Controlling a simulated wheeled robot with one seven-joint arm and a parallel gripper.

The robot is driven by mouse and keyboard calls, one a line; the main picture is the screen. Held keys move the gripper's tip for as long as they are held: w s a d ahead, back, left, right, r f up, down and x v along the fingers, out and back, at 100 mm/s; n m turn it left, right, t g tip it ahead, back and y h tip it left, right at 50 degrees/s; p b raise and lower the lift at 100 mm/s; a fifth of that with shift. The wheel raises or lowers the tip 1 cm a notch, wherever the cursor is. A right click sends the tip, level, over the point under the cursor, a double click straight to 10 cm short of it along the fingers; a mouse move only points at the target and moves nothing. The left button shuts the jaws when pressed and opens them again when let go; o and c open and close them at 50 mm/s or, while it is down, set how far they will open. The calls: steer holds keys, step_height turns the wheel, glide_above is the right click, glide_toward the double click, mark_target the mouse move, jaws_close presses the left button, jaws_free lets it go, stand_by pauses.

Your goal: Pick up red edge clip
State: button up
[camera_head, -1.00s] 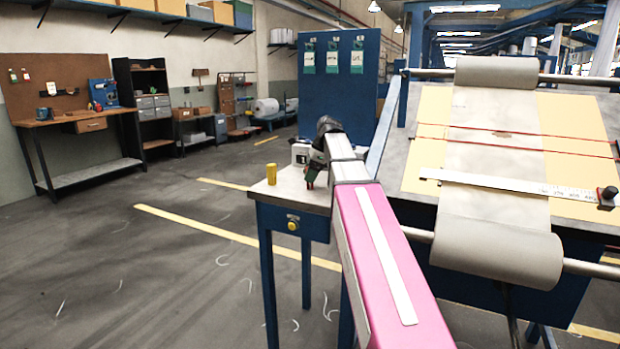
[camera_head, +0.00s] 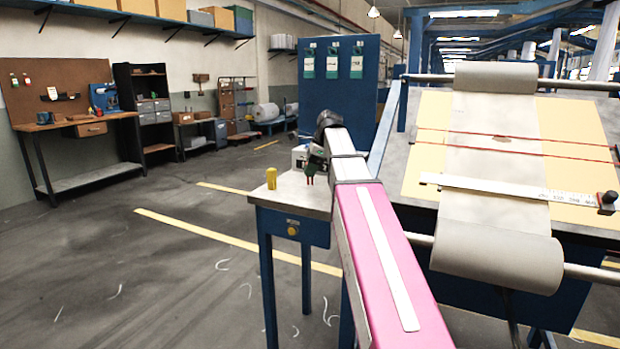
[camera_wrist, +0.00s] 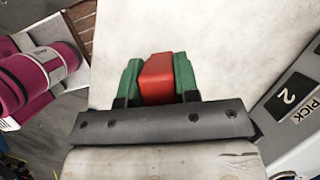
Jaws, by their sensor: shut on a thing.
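My gripper (camera_wrist: 157,83) has green fingers, shut on the red edge clip (camera_wrist: 157,77) in the wrist view. The clip is a small red block between the two fingers, over the pale top of the side table. Its lower end is hidden by the dark gripper body. In the head view my gripper (camera_head: 314,172) is small, over the side table (camera_head: 290,200) near its back right, with a bit of red at its tips. I cannot tell the exact gap between clip and table.
A yellow cylinder (camera_head: 271,178) stands on the table's left part. A grey and white box marked "2 PICK" (camera_wrist: 290,105) is close on the right in the wrist view. The loom panel with a fabric roll (camera_head: 497,262) and a ruler (camera_head: 500,187) stands right. Floor at left is open.

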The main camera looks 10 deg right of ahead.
steer(key=s+a+r, duration=0.5)
steer(key=a+r, duration=0.2)
steer(key=a, duration=0.3)
steer(key=shift+a+r, duration=0.25)
steer(key=shift+r, duration=0.05)
steer(key=o, duration=0.4)
steer(key=c, duration=0.4)
steer(key=shift+s, duration=0.1)
steer(key=shift+c, duration=0.2)
